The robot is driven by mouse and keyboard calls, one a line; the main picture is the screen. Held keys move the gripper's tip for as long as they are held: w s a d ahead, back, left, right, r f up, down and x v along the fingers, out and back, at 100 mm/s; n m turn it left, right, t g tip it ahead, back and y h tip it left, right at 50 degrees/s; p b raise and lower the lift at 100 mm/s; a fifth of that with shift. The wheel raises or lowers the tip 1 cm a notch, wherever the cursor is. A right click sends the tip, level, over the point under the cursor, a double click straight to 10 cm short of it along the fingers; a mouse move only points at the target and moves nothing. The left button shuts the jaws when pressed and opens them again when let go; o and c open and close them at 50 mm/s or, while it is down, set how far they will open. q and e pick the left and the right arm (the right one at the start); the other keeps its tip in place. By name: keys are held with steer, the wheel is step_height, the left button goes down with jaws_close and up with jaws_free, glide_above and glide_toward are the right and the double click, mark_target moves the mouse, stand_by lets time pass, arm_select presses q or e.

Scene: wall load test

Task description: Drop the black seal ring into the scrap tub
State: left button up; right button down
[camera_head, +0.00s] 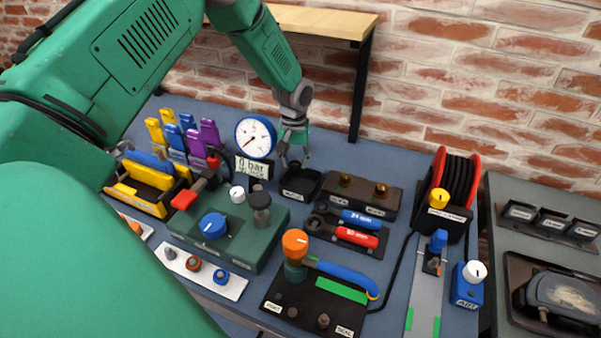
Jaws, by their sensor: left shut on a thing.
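My left gripper (294,157) points down just above a small black open tub (301,184) with a white label, which looks like the scrap tub. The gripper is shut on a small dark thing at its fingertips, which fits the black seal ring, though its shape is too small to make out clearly. The thing seems to be above the tub, not resting in it. The tub's inside looks dark, and its contents cannot be told. My right gripper is not in view.
A white pressure gauge (255,138) stands close left of the gripper. A black block with brass fittings (358,194) is right of the tub. In front are a green block with a blue knob (213,226) and two wrenches (360,220). A wooden shelf (320,22) stands behind.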

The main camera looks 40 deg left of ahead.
mark_target(295, 185)
arm_select(q)
step_height(295, 185, down, 3)
steer(key=shift+r+b, duration=0.15)
steer(key=shift+b, duration=0.6)
steer(key=shift+d+f+b, duration=0.1)
steer(key=shift+f+b, duration=0.15)
steer(key=shift+b, duration=0.05)
steer(key=shift+r, duration=0.1)
steer(key=o, duration=0.8)
